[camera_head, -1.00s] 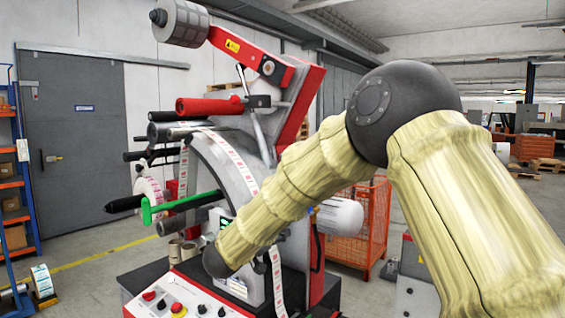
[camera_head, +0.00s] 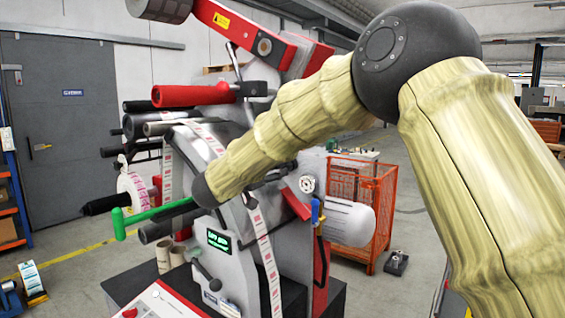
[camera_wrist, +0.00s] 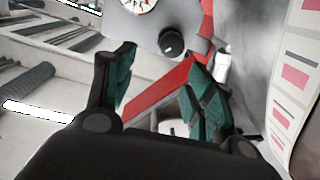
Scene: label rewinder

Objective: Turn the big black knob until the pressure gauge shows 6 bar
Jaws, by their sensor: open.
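The big black knob (camera_wrist: 171,42) is on a grey panel in the wrist view, beyond the fingertips and slightly right of the midline between them. The pressure gauge (camera_wrist: 137,4) is beside it, cut off by the top edge. A small round white dial, seemingly this gauge (camera_head: 307,183), shows on the machine in the head view, too small to read. My gripper (camera_wrist: 162,65) is open, with nothing between its green-padded fingers and apart from the knob. In the head view my arm covers part of the machine, and I cannot make out the gripper or knob there.
A red bar (camera_wrist: 158,88) shows behind the fingers in the wrist view. A printed label strip (camera_head: 263,240) runs down the machine front. A green handle (camera_head: 150,214) sticks out left.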

